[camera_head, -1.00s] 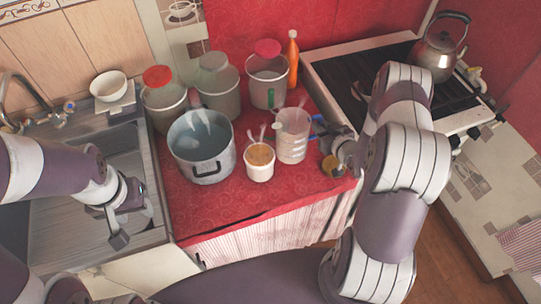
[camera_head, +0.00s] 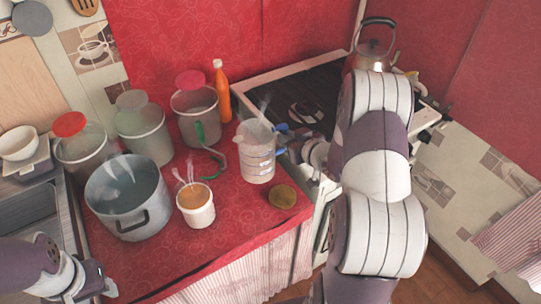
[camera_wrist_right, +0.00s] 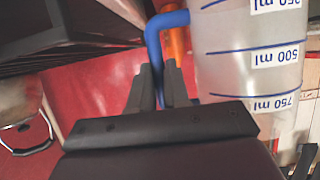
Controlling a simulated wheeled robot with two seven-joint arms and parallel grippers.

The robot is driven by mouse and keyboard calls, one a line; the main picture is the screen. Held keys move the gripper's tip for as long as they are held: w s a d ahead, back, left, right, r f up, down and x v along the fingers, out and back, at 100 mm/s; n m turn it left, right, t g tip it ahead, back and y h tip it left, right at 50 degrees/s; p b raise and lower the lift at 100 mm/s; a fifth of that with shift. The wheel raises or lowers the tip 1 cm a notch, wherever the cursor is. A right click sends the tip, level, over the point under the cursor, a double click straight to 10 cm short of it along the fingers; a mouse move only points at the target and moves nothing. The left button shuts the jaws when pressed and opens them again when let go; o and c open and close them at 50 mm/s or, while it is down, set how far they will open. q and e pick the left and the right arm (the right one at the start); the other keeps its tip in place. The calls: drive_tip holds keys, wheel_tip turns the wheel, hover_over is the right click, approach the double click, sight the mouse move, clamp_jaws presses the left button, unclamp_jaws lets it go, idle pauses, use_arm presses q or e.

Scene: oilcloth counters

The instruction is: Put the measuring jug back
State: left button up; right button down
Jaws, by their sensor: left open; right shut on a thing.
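The measuring jug (camera_head: 257,155), translucent with a blue handle, is at the right side of the red counter near the stove. It also shows in the right wrist view (camera_wrist_right: 248,60) with blue volume marks. My right gripper (camera_head: 290,146) is shut on the jug's blue handle; the dark fingers (camera_wrist_right: 158,85) close around its lower end in the right wrist view. I cannot tell whether the jug's base touches the counter. My left gripper (camera_head: 92,284) is open and empty at the lower left, partly seen, apart from the jug.
A large steaming pot (camera_head: 128,200), a white tub (camera_head: 195,206), lidded canisters (camera_head: 143,130) and an orange bottle (camera_head: 221,92) crowd the left and back. A gold disc (camera_head: 282,196) lies in front of the jug. The stove (camera_head: 300,92) with a kettle (camera_head: 372,45) is behind right.

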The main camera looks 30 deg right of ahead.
sight(279, 150)
drive_tip(key=w+f, duration=0.1)
drive_tip(key=f, duration=0.1)
drive_tip(key=w+a+f, duration=0.1)
drive_tip(key=f, duration=0.1)
drive_tip(key=w+f, duration=0.2)
drive_tip(key=shift+w+a+f, duration=0.1)
drive_tip(key=shift+a+f, duration=0.05)
drive_tip(key=shift+f, duration=0.2)
drive_tip(key=shift+a+f, duration=0.1)
drive_tip(key=c, duration=1.1)
unclamp_jaws()
